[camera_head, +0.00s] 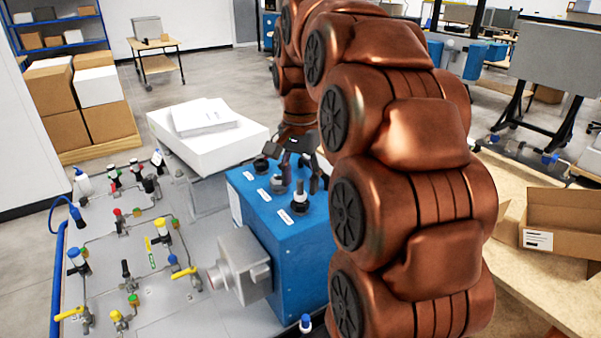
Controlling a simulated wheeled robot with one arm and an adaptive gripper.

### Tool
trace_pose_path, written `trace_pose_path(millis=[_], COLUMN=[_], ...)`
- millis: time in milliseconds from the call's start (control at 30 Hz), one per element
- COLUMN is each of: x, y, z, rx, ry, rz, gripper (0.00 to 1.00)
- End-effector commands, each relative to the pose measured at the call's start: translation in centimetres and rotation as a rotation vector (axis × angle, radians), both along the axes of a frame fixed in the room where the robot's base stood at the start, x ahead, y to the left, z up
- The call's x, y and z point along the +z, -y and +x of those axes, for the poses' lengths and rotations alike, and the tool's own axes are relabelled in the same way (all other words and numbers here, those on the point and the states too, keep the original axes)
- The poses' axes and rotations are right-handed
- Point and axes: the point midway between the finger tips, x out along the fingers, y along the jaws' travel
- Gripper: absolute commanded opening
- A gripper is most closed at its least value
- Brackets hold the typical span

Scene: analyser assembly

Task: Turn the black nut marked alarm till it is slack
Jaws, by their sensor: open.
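A blue box (290,250) stands on the grey panel, with a row of black and grey fittings on its top, each beside a small white label. The far black nut (261,164), the middle fitting (277,186) and the near fitting (299,200), which has a white top, are visible. The label print is too small to read, so I cannot tell which nut is marked alarm. My gripper (298,170) is open and points down over the far right part of the box top, close to the fittings. My arm hides part of the box's right side.
The grey panel (150,290) left of the box carries several valves with yellow, red and green parts. A grey housing (240,263) juts from the box's left side. A white case (210,140) stands behind. An open cardboard box (565,222) lies on the right table.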

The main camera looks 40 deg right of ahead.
Motion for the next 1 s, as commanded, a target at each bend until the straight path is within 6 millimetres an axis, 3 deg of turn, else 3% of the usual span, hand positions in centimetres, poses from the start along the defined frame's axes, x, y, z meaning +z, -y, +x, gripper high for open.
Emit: trace_pose_path(millis=[500, 867, 1000], x=[-4.9, -5.2, -5.2], y=[0.0, 0.0, 0.0], z=[0.0, 0.0, 0.0], rx=[0.0, 0.0, 0.0], ry=[-0.001, 0.0, 0.0], rz=[0.0, 0.0, 0.0], gripper=[0.52, 0.52, 0.41])
